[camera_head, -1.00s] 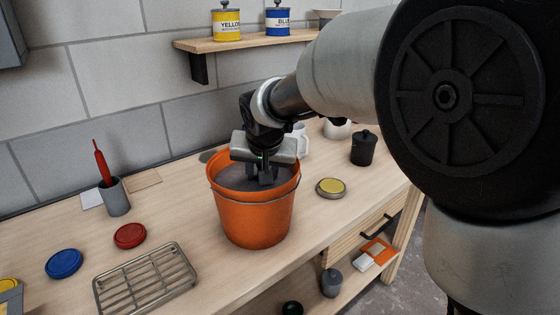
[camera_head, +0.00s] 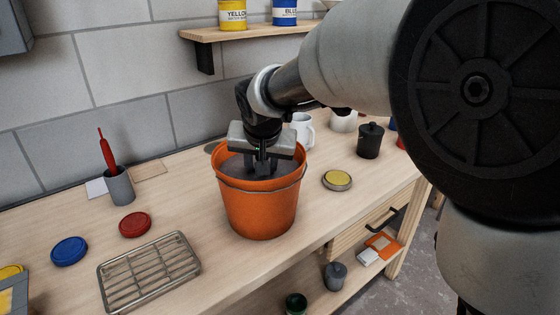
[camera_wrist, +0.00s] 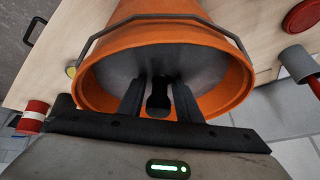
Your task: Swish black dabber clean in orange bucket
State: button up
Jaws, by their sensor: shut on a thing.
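The orange bucket (camera_head: 260,208) stands on the bench and holds grey liquid. In the wrist view my gripper (camera_wrist: 159,105) is shut on the black dabber (camera_wrist: 158,100), a dark shape between the two fingers. Its lower end is hidden, and I cannot tell how deep it sits in the liquid.
A wire rack (camera_head: 150,270), red lid (camera_head: 135,224) and blue lid (camera_head: 69,251) lie left of the bucket. A grey cup (camera_head: 120,186) holds a red-handled tool. A yellow-topped tin (camera_head: 337,180), black pot (camera_head: 370,141) and white mug (camera_head: 302,130) stand right or behind.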

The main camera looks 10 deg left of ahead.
jog(key=shift+r, duration=0.1)
jog(key=shift+s+d+r+p, duration=0.25)
jog(key=shift+r+p, duration=0.7)
jog(key=shift+r, duration=0.6)
jog(key=shift+s+d+r+p, duration=0.25)
jog(key=shift+r+p, duration=0.75)
jog(key=shift+r, duration=0.6)
jog(key=shift+s+d+r+p, duration=0.15)
jog(key=shift+d+r+p, duration=0.1)
jog(key=shift+r+p, duration=1)
jog(key=shift+r, duration=0.35)
jog(key=shift+r+p, duration=1.45)
jog(key=shift+r, duration=1)
